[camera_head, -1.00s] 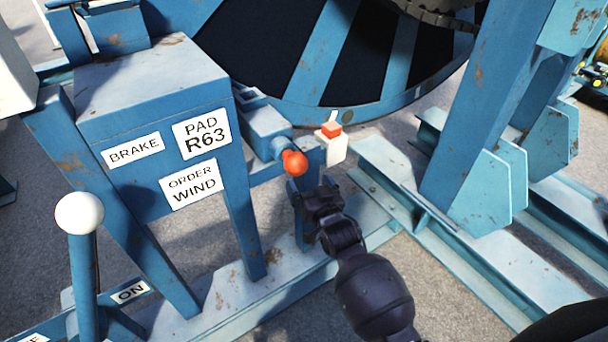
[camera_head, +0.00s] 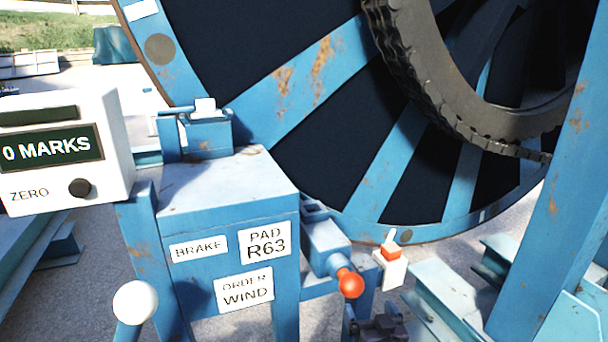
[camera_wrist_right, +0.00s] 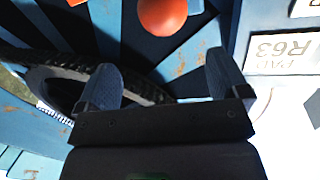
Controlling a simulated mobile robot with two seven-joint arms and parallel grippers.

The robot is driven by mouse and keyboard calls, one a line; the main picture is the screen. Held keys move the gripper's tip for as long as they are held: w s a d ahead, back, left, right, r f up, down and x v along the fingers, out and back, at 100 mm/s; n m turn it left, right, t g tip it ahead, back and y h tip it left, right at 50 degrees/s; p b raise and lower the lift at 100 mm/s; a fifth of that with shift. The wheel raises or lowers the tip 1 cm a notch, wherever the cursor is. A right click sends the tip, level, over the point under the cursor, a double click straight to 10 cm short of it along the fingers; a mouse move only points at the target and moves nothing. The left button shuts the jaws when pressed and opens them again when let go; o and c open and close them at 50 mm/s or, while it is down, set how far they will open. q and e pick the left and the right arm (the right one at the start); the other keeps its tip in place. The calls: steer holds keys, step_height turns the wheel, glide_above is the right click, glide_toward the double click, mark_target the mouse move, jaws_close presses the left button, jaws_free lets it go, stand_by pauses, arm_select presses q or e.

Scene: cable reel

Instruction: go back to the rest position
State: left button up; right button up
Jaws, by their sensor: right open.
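My right gripper (camera_head: 376,326) shows at the bottom edge of the head view, just below an orange-red knob (camera_head: 350,283). In the right wrist view its two dark fingers (camera_wrist_right: 158,85) stand apart with nothing between them. The knob (camera_wrist_right: 162,14) appears there beyond the fingertips, apart from them. My left gripper is in neither view.
A blue box (camera_head: 225,190) with labels BRAKE, PAD R63 and ORDER WIND stands left of the knob. A red-and-white switch (camera_head: 391,254) is close at right. A white-balled lever (camera_head: 135,302), a counter reading 0 MARKS (camera_head: 60,150) and the large blue reel (camera_head: 300,85) surround it.

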steer(key=s+d+f+g+h, duration=0.1)
steer(key=s+d+f, duration=0.3)
steer(key=s, duration=0.4)
steer(key=s+d+f+g, duration=0.2)
steer(key=s+d+f, duration=0.2)
steer(key=s, duration=0.5)
steer(key=s+d+f+g+h, duration=0.1)
steer(key=s+d+f, duration=0.3)
steer(key=s, duration=0.5)
steer(key=shift+s+f+g+h, duration=0.15)
steer(key=shift+f+g+h, duration=0.25)
steer(key=shift+g, duration=0.4)
